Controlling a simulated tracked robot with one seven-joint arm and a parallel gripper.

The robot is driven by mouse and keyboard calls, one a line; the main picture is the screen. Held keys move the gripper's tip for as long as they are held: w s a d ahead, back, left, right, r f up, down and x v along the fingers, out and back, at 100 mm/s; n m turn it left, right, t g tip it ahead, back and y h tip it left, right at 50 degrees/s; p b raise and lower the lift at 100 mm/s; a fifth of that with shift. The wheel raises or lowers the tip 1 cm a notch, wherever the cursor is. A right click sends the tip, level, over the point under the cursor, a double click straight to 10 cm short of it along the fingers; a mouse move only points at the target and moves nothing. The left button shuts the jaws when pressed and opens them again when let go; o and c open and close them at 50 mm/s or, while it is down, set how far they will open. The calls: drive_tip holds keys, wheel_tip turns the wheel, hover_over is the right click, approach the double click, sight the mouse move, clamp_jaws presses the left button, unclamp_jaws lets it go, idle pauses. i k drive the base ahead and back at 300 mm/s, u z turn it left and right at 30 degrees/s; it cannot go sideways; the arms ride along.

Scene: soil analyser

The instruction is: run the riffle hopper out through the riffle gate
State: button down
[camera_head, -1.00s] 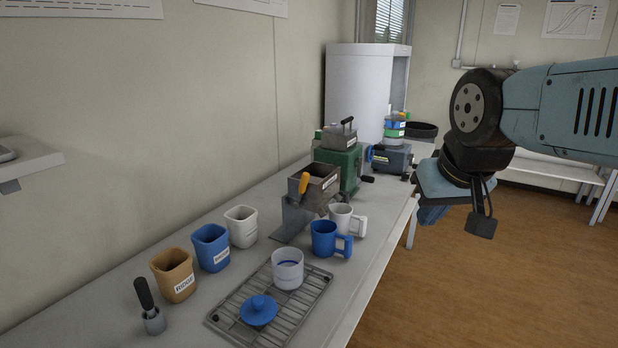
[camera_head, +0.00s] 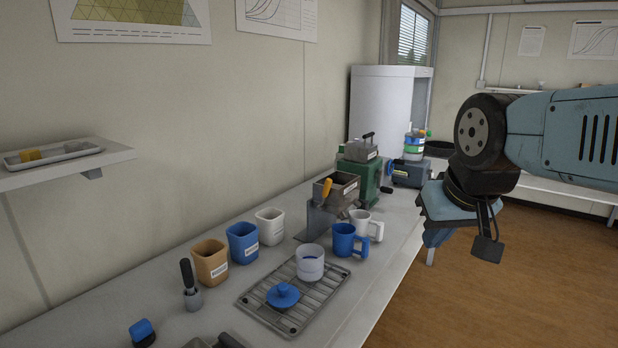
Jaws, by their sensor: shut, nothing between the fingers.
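The riffle hopper (camera_head: 346,181) is an open grey-brown box with a label, on a grey stand halfway along the bench. An orange handle (camera_head: 325,188), apparently the riffle gate's lever, stands tilted at its near side. I cannot tell whether the gate is open or what the hopper holds. A white mug (camera_head: 359,222) and a blue mug (camera_head: 344,240) stand at the foot of the stand, on its near right side. My gripper (camera_head: 438,238) hangs right of the bench, over the floor side, apart from the hopper. It is shut and empty.
A wire rack (camera_head: 254,305) holds a white cup (camera_head: 310,262) and blue lid (camera_head: 283,295). Orange (camera_head: 211,262), blue (camera_head: 243,242) and white (camera_head: 269,226) cups line the wall side. A green machine (camera_head: 367,181) stands behind the hopper. A wall shelf (camera_head: 116,158) is at left.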

sight(326, 192)
drive_tip(key=i, duration=0.9)
drive_tip(key=z, duration=0.05)
